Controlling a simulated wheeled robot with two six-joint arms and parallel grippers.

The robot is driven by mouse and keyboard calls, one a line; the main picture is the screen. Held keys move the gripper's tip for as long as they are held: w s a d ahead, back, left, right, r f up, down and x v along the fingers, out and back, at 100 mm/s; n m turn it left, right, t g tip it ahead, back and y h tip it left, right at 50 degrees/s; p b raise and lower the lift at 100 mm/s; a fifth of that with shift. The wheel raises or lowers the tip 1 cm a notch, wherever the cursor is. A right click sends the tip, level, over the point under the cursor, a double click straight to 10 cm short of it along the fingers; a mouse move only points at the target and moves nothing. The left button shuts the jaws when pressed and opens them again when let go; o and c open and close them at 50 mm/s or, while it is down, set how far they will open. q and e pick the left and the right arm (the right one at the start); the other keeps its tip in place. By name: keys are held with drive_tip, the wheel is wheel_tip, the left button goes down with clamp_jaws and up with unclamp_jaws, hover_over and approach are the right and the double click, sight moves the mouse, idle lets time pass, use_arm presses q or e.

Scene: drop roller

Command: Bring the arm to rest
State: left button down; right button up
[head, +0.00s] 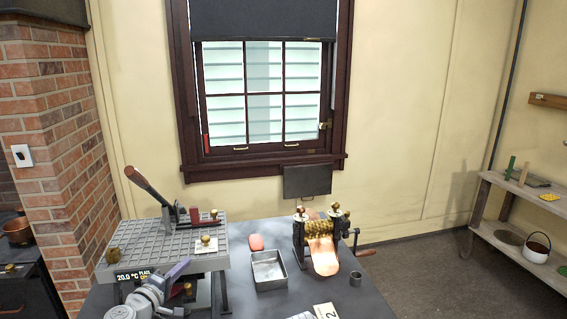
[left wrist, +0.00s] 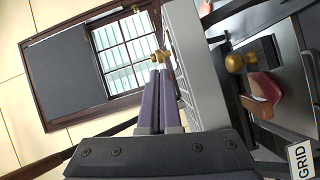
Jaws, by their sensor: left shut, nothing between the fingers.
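My left gripper (head: 178,268) is at the lower left in the head view, in front of the grey gridded plate stand (head: 150,240). In the left wrist view its two purple-grey fingers (left wrist: 159,76) lie together, shut with nothing between them. A brass knob (left wrist: 161,56) shows just beyond the fingertips; I cannot tell whether they touch it. The drop roller (head: 320,232), with brass rollers and a copper-coloured sheet (head: 324,262) at its front, stands on the table to the right. My right gripper is not in view.
A long-handled lever (head: 150,186) rises from the stand. A shelf (head: 520,243) is at right.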

use_arm(q)
drive_tip(key=s+d+f+m+g+h, duration=0.25)
drive_tip(key=d+f+m+g, duration=0.3)
drive_tip(key=d, duration=0.45)
drive_tip(key=s+d+f+m+g+h, duration=0.1)
drive_tip(key=s+d+f+m+g, duration=0.4)
drive_tip(key=d, duration=0.5)
drive_tip(key=s+d+f+m+g+y, duration=0.1)
drive_tip(key=s+f, duration=0.1)
drive_tip(key=s+d+f+g+y, duration=0.1)
drive_tip(key=s+f, duration=0.1)
drive_tip(key=s+d+f+m+g+y, duration=0.1)
drive_tip(key=s+f, duration=0.1)
drive_tip(key=shift+s+d+f+m, duration=0.3)
drive_tip(key=shift+s+f+m, duration=0.05)
drive_tip(key=s+a+f+m+g+y, duration=0.2)
drive_tip(key=s+m+g+y, duration=0.1)
drive_tip(key=s+y, duration=0.3)
drive_tip(key=shift+s+f, duration=0.15)
drive_tip(key=shift+s, duration=0.55)
